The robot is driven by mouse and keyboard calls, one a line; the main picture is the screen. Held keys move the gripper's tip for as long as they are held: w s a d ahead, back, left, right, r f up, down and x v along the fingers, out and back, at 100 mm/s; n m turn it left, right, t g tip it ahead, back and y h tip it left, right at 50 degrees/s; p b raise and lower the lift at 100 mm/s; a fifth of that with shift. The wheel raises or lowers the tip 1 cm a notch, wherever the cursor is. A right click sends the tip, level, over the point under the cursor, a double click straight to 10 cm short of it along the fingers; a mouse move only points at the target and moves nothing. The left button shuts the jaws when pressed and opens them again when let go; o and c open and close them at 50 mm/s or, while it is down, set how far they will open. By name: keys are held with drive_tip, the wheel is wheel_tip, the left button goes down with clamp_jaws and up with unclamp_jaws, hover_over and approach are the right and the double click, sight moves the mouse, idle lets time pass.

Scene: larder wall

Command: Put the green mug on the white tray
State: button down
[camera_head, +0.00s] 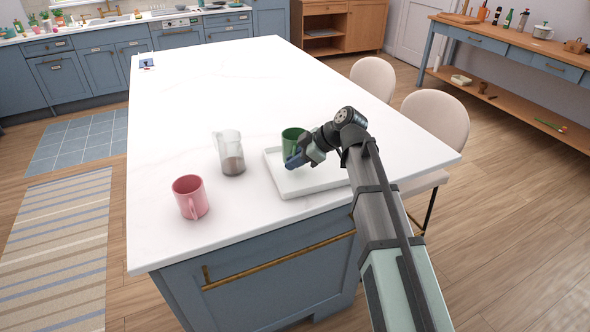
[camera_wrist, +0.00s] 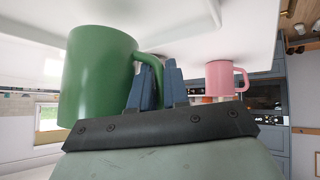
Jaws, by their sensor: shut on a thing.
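The green mug (camera_head: 291,138) is over the white tray (camera_head: 290,187) on the island counter. In the head view its lower part is partly hidden by my gripper (camera_head: 296,160). In the wrist view, which looks upside down, the green mug (camera_wrist: 95,75) fills the left, and its handle lies at the blue fingers of my gripper (camera_wrist: 158,80). The fingers are shut on the handle. The mug looks upright, at or just above the tray's surface; I cannot tell whether it touches.
A glass jug (camera_head: 231,153) with dark contents stands left of the tray. A pink mug (camera_head: 190,196) stands further left near the counter's front; it also shows in the wrist view (camera_wrist: 220,78). The counter (camera_head: 220,90) behind is mostly clear. Two chairs (camera_head: 437,122) stand along the right side.

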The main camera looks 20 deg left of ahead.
drive_tip(key=shift+f, duration=1.7)
drive_tip(key=c, duration=1.1)
unclamp_jaws()
drive_tip(key=v, duration=1.2)
